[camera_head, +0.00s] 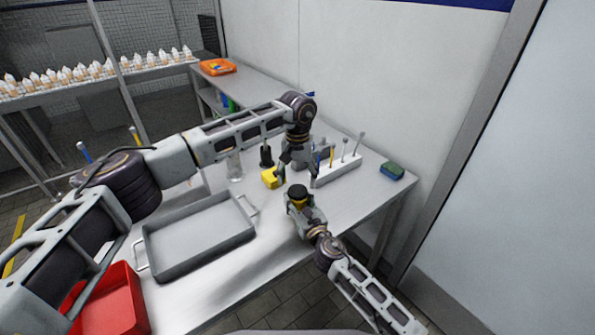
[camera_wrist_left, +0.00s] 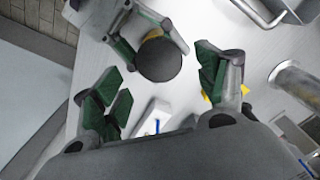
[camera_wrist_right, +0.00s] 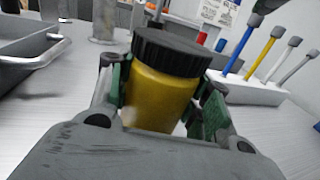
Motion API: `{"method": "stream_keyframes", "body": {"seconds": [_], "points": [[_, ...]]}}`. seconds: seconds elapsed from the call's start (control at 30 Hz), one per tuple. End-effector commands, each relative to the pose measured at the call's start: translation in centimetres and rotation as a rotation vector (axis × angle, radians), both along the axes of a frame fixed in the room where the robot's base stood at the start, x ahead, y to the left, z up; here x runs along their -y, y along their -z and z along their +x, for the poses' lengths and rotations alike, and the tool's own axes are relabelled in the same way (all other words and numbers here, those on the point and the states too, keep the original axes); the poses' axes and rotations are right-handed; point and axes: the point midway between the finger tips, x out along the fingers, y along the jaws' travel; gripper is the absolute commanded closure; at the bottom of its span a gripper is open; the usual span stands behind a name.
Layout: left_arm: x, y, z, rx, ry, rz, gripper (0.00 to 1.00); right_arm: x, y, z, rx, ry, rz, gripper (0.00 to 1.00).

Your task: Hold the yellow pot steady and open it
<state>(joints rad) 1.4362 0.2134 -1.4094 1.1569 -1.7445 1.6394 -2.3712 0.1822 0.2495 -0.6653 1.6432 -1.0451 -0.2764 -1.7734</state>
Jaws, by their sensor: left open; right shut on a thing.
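The yellow pot (camera_wrist_right: 160,92) with its ribbed black lid (camera_wrist_right: 172,52) stands upright in the right wrist view. My right gripper (camera_wrist_right: 165,105) is shut around the pot's body, one finger on each side. In the head view the black lid (camera_head: 297,191) shows on top, with the right gripper (camera_head: 300,208) around the pot below it. My left gripper (camera_head: 297,172) is open and empty, pointing down above and just beyond the lid. In the left wrist view the lid (camera_wrist_left: 159,59) lies beyond the open left fingers (camera_wrist_left: 165,85), apart from them.
A grey tray (camera_head: 150,238) lies to the left on the table. A white rack (camera_head: 337,172) with several tools stands behind right, near a green and blue sponge (camera_head: 392,171). A yellow block (camera_head: 270,179) sits left of the left gripper. A red bin (camera_head: 110,305) is at lower left.

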Motion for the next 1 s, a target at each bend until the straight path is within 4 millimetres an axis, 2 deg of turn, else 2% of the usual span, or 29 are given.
{"method": "stream_keyframes", "body": {"seconds": [0.2,0.4,0.8,1.0], "points": [[0.0,2.6,-0.1,-0.002,0.000,0.000,0.27,0.0,0.2,-0.1,-0.004,-0.001,0.001,1.00],[0.0,4.0,0.0,0.000,0.000,0.001,0.27,0.0,0.2,-0.1,-0.004,-0.001,0.000,1.00],[0.0,4.4,0.0,0.000,0.000,0.001,0.27,0.0,0.2,-0.1,-0.004,-0.001,0.000,1.00],[0.0,4.4,0.0,0.000,0.000,0.001,0.52,0.0,0.2,-0.1,-0.004,-0.001,0.000,1.00]]}}
